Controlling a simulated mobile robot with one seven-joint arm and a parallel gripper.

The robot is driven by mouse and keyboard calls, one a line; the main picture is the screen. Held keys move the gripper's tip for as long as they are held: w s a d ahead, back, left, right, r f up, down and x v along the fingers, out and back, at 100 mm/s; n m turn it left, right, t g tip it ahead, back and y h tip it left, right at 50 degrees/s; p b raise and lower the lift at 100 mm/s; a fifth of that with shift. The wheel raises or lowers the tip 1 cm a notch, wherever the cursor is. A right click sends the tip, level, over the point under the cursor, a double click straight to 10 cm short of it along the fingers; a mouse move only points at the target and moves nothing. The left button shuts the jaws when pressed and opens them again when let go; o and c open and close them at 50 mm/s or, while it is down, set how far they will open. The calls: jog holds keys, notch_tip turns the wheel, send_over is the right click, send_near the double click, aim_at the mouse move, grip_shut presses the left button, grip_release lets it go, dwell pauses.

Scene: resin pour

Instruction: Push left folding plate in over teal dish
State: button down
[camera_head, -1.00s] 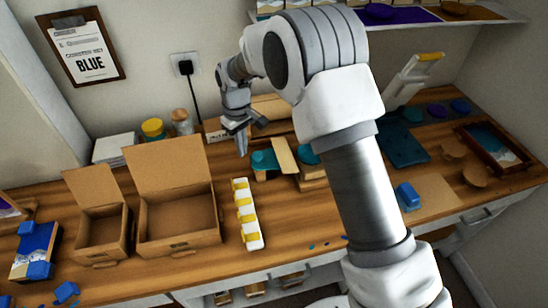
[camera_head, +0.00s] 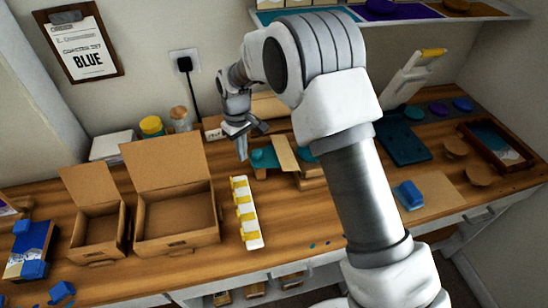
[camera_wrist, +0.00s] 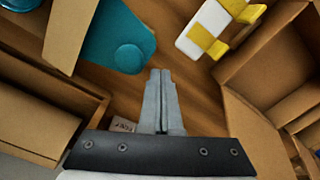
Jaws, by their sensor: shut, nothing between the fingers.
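My gripper (camera_head: 244,152) is shut and empty, pointing down just left of a low folding fixture on the table. The fixture has a tan plate (camera_head: 284,153) across its middle, with teal parts on its left (camera_head: 262,158) and right (camera_head: 308,154). In the wrist view, the shut fingers (camera_wrist: 160,75) are beside a flat teal piece with a round knob (camera_wrist: 128,58). The tan plate (camera_wrist: 68,32) lies beyond it at the upper left. I cannot tell for certain which teal part is the dish and which the left folding plate. No contact is visible.
A white strip with yellow clips (camera_head: 246,212) lies in front of the fixture. Open cardboard boxes (camera_head: 178,218) stand to the left, near my gripper in the wrist view (camera_wrist: 262,75). Jars (camera_head: 180,118) stand behind. A teal sheet (camera_head: 404,145) lies to the right.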

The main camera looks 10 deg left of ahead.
aim_at(272, 156)
jog(key=shift+f, duration=0.55)
jog(key=shift+w+d, duration=0.55)
jog(key=shift+d, duration=0.75)
jog(key=shift+w+d, duration=0.55)
jog(key=shift+d, duration=0.8)
jog(key=shift+w+d, duration=0.55)
jog(key=shift+d, duration=0.75)
jog(key=shift+s+a, duration=0.6)
jog(key=shift+a, duration=0.8)
jog(key=shift+s+a, duration=0.55)
jog(key=shift+a, duration=0.9)
jog(key=shift+s+a, duration=0.6)
jog(key=shift+a, duration=0.8)
notch_tip(272, 156, up, 10)
jog(key=p, duration=0.6)
